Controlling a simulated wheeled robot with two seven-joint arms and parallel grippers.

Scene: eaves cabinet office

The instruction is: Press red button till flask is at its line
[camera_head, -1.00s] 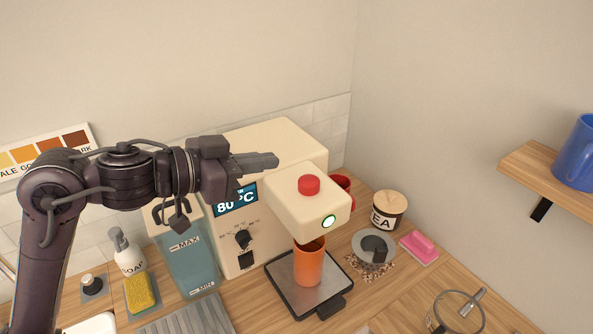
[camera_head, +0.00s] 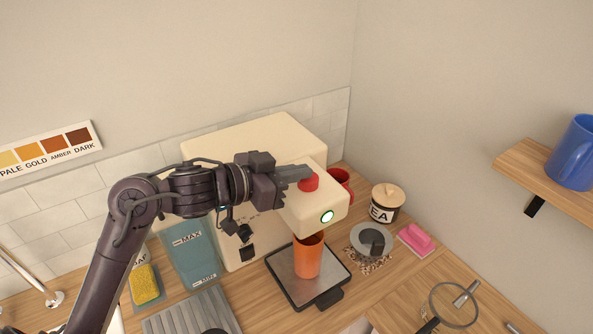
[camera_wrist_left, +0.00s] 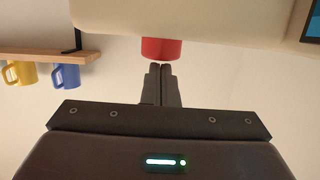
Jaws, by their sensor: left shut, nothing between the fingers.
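The red button (camera_head: 310,184) sits on top of the cream machine's spout head (camera_head: 305,205); it also shows in the left wrist view (camera_wrist_left: 161,50). My left gripper (camera_head: 303,173) is shut and empty, its fingertips right by the button's upper left side. In the left wrist view the fingertips (camera_wrist_left: 161,70) appear close to the button; I cannot tell whether they touch. An orange cup-like flask (camera_head: 308,261) stands upright under the spout head on a dark-edged tray (camera_head: 336,277). Its inside and any line are not visible. My right gripper is not in view.
A round light (camera_head: 327,217) glows on the spout head's front. A blue tank marked MAX (camera_head: 192,256) stands at left. A red mug (camera_head: 341,180) and tea jar (camera_head: 387,201) stand at right. A wooden shelf (camera_head: 525,170) holds a blue mug (camera_head: 571,155).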

